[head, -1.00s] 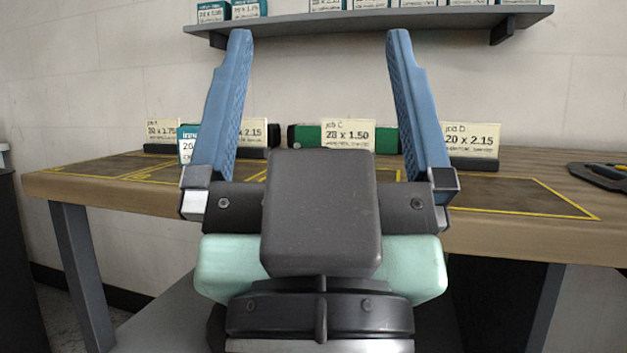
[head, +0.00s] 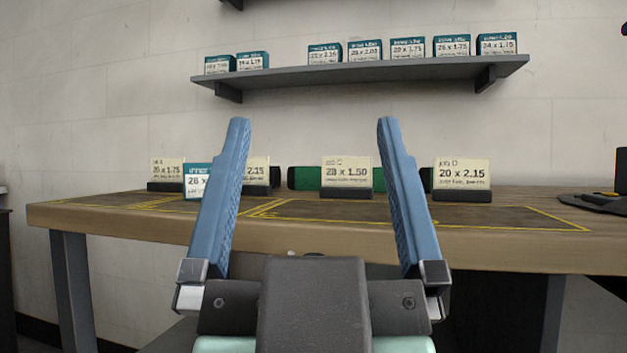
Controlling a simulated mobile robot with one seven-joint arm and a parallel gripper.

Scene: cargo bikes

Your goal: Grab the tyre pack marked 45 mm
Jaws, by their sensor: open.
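My gripper (head: 311,122) is open and empty, its two blue fingers pointing up in front of the workbench. No pack with a readable 45 mm mark shows. A teal and white inner-tube box (head: 195,182) stands on the bench, partly behind the left finger. A dark green object with black ends (head: 307,178) lies behind the job C card, partly hidden by it; I cannot tell whether it is a tyre pack. Several small teal and white boxes (head: 364,50) stand on the wall shelf, their print mostly too small to read.
The wooden bench (head: 330,237) has yellow-outlined areas. Cards stand along its back, including job C 28 x 1.50 (head: 346,172) and job D 20 x 2.15 (head: 462,173). A grey shelf (head: 300,75) hangs above. A dark tool (head: 597,202) lies at the right end.

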